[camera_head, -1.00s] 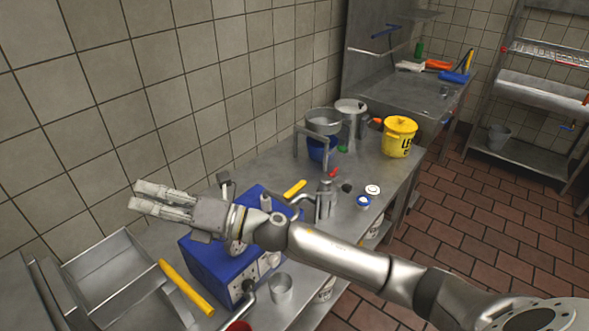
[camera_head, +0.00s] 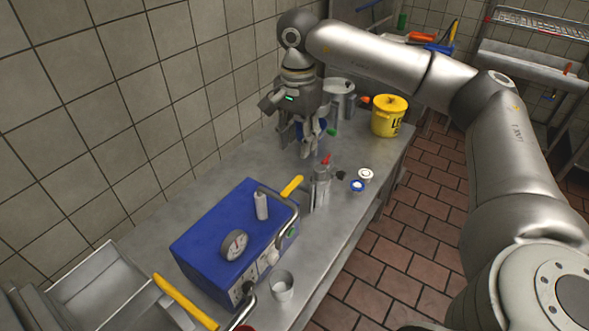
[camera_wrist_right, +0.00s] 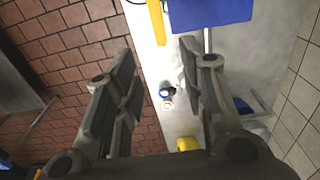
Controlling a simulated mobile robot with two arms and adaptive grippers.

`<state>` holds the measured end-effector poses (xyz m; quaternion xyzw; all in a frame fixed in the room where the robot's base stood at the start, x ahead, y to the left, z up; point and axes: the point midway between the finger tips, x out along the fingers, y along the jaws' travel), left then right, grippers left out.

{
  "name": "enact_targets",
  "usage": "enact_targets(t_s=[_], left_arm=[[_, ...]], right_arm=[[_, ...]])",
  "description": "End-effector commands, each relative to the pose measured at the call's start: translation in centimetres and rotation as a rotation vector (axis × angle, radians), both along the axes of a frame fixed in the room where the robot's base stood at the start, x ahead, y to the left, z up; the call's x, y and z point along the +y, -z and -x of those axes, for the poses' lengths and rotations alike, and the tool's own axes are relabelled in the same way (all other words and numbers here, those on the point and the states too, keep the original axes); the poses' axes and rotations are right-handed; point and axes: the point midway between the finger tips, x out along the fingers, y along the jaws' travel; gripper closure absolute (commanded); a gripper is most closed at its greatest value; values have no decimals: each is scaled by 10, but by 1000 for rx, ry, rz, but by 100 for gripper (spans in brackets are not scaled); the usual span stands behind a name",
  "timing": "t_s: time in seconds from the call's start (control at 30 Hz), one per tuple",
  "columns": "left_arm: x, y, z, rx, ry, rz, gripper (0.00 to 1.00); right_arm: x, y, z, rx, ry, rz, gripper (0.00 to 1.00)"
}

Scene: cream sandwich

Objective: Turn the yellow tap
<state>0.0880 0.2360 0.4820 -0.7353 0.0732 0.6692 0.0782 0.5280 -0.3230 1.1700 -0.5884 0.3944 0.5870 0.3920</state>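A short yellow handle (camera_head: 291,187) stands out by the far right corner of the blue machine (camera_head: 215,235), next to a bent metal pipe. A longer yellow bar (camera_head: 186,302) is at the machine's near side. I cannot tell for sure which is the tap. My right gripper (camera_head: 308,150) points down over the counter, beyond the blue machine and apart from both yellow parts. In the right wrist view its fingers (camera_wrist_right: 155,75) are spread with nothing between them. That view also shows a yellow bar (camera_wrist_right: 157,22) beside the blue machine (camera_wrist_right: 212,12). My left gripper is out of view.
A yellow bucket (camera_head: 389,117) and a metal pot (camera_head: 341,98) stand at the counter's far end. A grey metal fixture (camera_head: 321,188) and two small round lids (camera_head: 358,185) are near the right edge. A metal cup (camera_head: 282,286) stands in front. The tiled wall bounds the left.

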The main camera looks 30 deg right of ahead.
Motion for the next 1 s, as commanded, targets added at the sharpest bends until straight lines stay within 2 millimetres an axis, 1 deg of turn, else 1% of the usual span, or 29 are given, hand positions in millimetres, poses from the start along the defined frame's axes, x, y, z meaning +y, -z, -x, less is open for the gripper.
enact_targets(t_s=[0.17,0.4,0.5,0.6,0.7,0.97,1.0], left_arm=[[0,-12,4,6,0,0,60],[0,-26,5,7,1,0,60],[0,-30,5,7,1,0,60],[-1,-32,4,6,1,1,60],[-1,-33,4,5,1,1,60],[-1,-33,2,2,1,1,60],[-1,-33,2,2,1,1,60]], right_arm=[[1,27,1,5,-1,0,62],[1,72,1,5,0,-1,62],[2,86,1,2,0,-3,62],[2,96,1,2,0,-3,62],[1,101,1,1,0,-3,62],[2,103,0,-1,0,-4,62],[2,102,0,-1,0,-4,66]])
